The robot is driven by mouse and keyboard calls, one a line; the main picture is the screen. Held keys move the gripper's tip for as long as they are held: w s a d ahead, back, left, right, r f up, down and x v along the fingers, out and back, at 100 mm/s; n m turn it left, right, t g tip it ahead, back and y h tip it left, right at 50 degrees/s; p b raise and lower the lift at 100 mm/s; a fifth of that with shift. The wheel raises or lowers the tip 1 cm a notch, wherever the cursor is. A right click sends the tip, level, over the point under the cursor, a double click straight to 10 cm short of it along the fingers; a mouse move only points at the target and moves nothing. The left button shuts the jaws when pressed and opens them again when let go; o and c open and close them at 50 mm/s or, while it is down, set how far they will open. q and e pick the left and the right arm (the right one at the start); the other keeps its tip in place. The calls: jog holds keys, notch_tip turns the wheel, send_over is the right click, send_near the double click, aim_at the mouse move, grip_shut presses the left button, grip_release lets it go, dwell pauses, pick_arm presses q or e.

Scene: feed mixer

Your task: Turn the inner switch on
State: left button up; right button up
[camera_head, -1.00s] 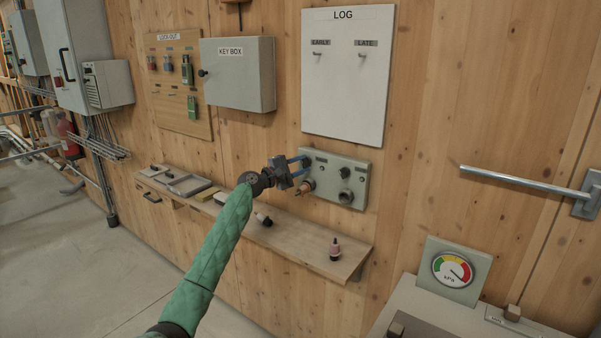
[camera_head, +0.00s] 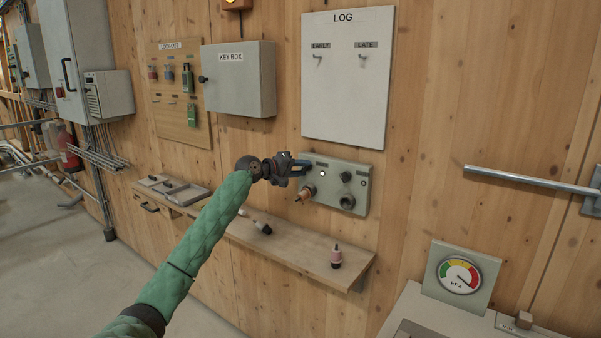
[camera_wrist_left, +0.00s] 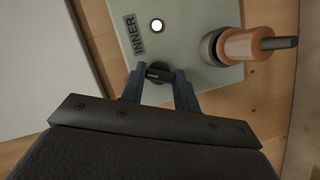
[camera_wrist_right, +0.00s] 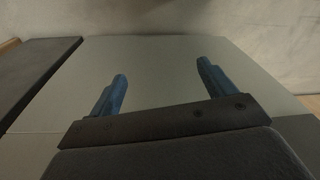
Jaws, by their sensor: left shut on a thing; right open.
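The pale green switch panel (camera_head: 331,198) is on the wooden wall under the LOG board. My left gripper (camera_head: 303,166) is at its upper left, hiding the inner switch in the head view. In the left wrist view the black knob of the inner switch (camera_wrist_left: 159,72) sits between the blue fingertips of my left gripper (camera_wrist_left: 160,78), which are shut on it. The INNER label (camera_wrist_left: 131,36) is beside a round lamp (camera_wrist_left: 157,25) that glows white; the lamp (camera_head: 322,174) also glows in the head view. My right gripper (camera_wrist_right: 161,88) is open and empty over a grey surface.
An orange plug (camera_head: 305,193) sticks out of the panel just below my left gripper. Another knob (camera_head: 346,177) and a dark socket (camera_head: 347,202) are at the panel's right. A shelf (camera_head: 290,245) below holds loose plugs. The key box (camera_head: 238,80) hangs upper left.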

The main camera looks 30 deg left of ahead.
pick_arm(q)
jog(key=shift+m, duration=0.5)
pick_arm(e)
jog(key=shift+r, duration=0.25)
pick_arm(q)
jog(key=shift+y, duration=0.4)
jog(key=o, duration=1)
pick_arm(e)
jog(key=shift+w, duration=0.1)
pick_arm(q)
jog(key=shift+b+v, duration=1.4)
jog(key=shift+v, duration=2.45)
pick_arm(e)
notch_tip(320, 180, up, 12)
jog(key=shift+a+f, duration=0.2)
jog(key=shift+a, duration=0.05)
